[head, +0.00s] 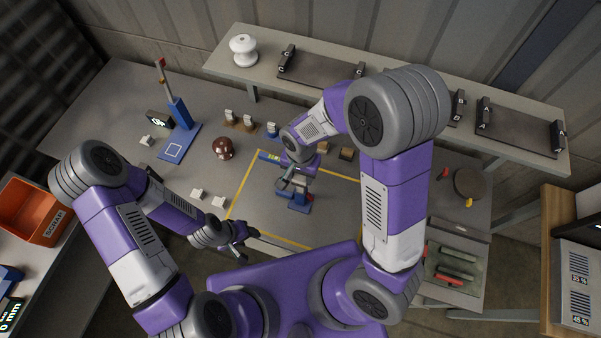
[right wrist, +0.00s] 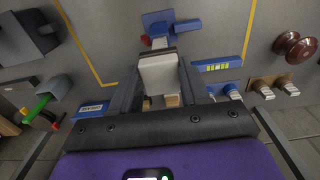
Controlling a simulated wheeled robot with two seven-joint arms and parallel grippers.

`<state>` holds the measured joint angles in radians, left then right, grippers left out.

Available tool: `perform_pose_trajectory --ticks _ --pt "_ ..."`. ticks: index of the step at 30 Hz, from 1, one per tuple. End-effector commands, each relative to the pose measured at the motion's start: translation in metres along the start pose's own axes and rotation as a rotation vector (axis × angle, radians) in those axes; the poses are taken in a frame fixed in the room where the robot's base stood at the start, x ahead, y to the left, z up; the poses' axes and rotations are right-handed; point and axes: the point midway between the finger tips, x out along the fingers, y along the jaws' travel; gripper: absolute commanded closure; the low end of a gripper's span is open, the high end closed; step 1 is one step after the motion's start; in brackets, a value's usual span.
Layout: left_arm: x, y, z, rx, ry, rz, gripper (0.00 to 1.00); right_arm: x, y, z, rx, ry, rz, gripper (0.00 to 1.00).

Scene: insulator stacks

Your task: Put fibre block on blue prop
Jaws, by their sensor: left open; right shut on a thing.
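My right gripper (head: 288,183) is shut on a pale block with a dark brown edge (right wrist: 160,74), apparently the fibre block. The block sits between the two fingers in the right wrist view; in the head view the gripper mostly hides it. The blue prop (head: 299,202) stands inside the yellow outline, close to the right gripper in the head view. In the right wrist view the prop (right wrist: 158,24) shows just beyond the block; I cannot tell whether they touch. My left gripper (head: 245,240) is open and empty near the table's front edge.
Brown blocks (head: 346,154) stand behind the right gripper. A brown insulator (head: 223,148), a blue stand (head: 180,112) and small white pieces (head: 197,194) are to the left. A raised shelf (head: 225,65) runs along the back. An orange bin (head: 35,210) is far left.

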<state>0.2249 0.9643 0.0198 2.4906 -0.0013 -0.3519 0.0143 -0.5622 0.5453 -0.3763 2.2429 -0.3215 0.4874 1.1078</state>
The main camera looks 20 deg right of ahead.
Motion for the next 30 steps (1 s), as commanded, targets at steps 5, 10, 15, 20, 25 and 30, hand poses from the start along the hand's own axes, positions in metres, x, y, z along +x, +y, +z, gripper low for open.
perform_pose_trajectory --ticks 5,10,15,20,25,30 --pt "0.005 -0.002 0.0 0.0 0.0 0.0 0.47 0.005 0.0 0.0 -0.001 0.0 0.0 0.83" --pt "0.003 -0.001 0.0 0.0 0.0 0.0 0.47 0.003 0.0 0.0 -0.001 0.0 0.0 0.29" --pt "0.003 -0.001 0.0 0.0 0.0 0.0 0.47 0.003 0.0 0.0 -0.001 0.0 0.0 0.29" --pt "0.001 0.0 0.0 0.0 0.0 0.0 0.47 0.001 0.0 0.0 -0.001 0.0 0.0 0.29" --pt "-0.002 0.001 0.0 0.0 0.0 0.0 0.47 -0.021 -0.002 -0.001 -0.001 0.004 -0.006 0.29" --pt "-0.004 0.002 0.0 0.0 0.0 0.0 0.47 -0.059 -0.002 -0.001 -0.001 0.004 -0.008 0.29"
